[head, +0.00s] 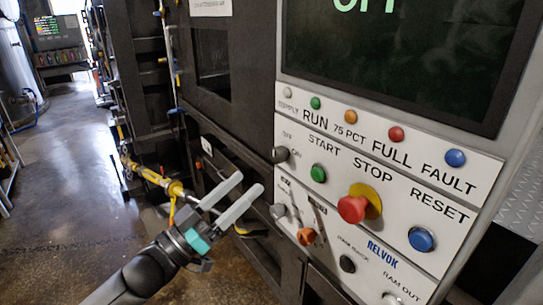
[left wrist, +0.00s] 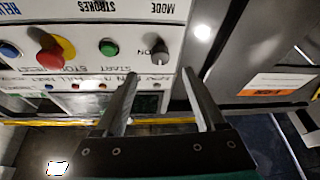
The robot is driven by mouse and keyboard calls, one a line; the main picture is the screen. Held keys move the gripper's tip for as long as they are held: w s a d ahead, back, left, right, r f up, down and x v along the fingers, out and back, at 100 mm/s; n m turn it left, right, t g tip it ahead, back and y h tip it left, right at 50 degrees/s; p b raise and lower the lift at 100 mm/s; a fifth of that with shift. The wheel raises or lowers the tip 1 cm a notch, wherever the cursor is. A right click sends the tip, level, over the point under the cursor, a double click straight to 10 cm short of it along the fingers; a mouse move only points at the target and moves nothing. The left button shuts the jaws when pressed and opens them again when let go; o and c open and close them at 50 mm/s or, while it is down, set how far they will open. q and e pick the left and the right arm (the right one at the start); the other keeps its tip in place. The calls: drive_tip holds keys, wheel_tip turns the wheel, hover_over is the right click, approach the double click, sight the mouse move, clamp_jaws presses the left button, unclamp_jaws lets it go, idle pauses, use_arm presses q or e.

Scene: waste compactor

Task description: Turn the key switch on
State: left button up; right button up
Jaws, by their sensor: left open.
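The key switch (head: 280,154) is a small grey knob at the left edge of the white control panel (head: 390,215), beside the small OFF and ON marks. In the left wrist view, where the panel appears upside down, the switch (left wrist: 160,50) shows just beyond the fingertips and roughly between their lines. My left gripper (head: 249,184) is open and empty, a little left of and below the switch in the head view, fingers pointing toward the panel. The gripper (left wrist: 160,75) shows both fingers apart in the left wrist view. I see no contact. My right gripper is not in view.
Near the switch are a green START button (head: 318,173), a red STOP mushroom button (head: 352,208), a blue RESET button (head: 422,239), another grey knob (head: 278,211) and an orange knob (head: 306,236). A dark screen (head: 400,60) sits above. Open floor (head: 60,190) lies left.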

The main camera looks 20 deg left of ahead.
sight(274, 159)
use_arm(q)
drive_tip(key=p+x, duration=0.2)
drive_tip(key=x, duration=0.6)
drive_tip(key=shift+w+d+r, duration=0.1)
drive_tip(key=shift+w+d, duration=0.05)
drive_tip(key=shift+w, duration=0.05)
clamp_jaws()
idle(0.4)
